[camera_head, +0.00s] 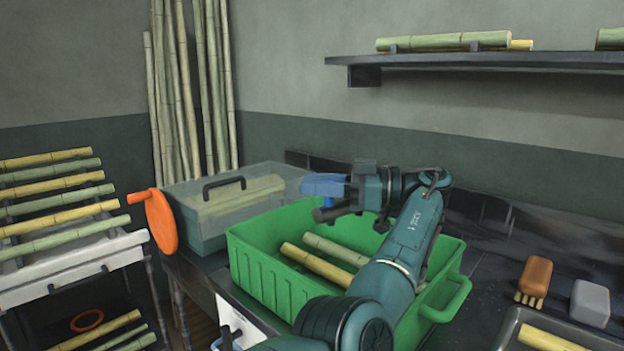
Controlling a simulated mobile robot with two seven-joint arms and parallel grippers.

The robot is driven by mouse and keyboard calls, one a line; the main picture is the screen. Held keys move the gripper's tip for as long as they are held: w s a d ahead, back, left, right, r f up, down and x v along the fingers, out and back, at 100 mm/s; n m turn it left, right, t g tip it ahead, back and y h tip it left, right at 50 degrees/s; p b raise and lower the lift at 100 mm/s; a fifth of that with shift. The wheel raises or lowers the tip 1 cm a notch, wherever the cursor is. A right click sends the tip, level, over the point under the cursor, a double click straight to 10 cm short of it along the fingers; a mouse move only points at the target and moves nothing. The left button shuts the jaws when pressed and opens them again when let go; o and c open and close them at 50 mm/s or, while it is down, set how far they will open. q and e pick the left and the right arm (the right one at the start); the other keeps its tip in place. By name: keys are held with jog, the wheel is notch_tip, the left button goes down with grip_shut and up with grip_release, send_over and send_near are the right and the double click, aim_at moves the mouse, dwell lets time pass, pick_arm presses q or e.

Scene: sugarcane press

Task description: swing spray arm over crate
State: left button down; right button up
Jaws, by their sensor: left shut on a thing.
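The green crate (262,272) stands on the dark counter, with several cut cane pieces (316,262) lying inside. My left arm reaches over the crate from its near side and hides part of its right half. My left gripper (346,192) is above the crate's far side, shut on a blue piece (322,185), which seems to be part of the spray arm. A dark cylinder (332,212) sticks out just below the blue piece; I cannot tell whether it belongs to the spray arm. The rest of the spray arm cannot be made out. My right gripper is not in view.
A clear-lidded box (205,225) with a black handle and an orange disc (162,222) stands left of the crate. A rack of canes (60,215) is at far left. An orange brush (535,278), a grey block (590,302) and a metal tray (510,325) lie at right.

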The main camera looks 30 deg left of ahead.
pick_arm(q)
jog(key=shift+s+d+g, duration=0.2)
jog(key=shift+d+g, duration=0.1)
jog(key=shift+d, duration=0.1)
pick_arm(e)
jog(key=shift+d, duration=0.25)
pick_arm(q)
jog(key=c, duration=1)
grip_release()
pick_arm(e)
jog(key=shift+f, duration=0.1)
pick_arm(q)
jog(key=shift+r, duration=0.15)
notch_tip(320, 180, up, 7)
jog(key=shift+r+p, duration=0.1)
jog(key=shift+p, duration=1.1)
notch_tip(320, 180, up, 3)
jog(key=shift+f+p, duration=0.2)
jog(key=shift+p, duration=0.5)
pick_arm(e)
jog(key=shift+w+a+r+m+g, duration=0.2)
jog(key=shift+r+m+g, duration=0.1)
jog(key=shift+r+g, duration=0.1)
pick_arm(q)
jog(key=shift+c, duration=0.3)
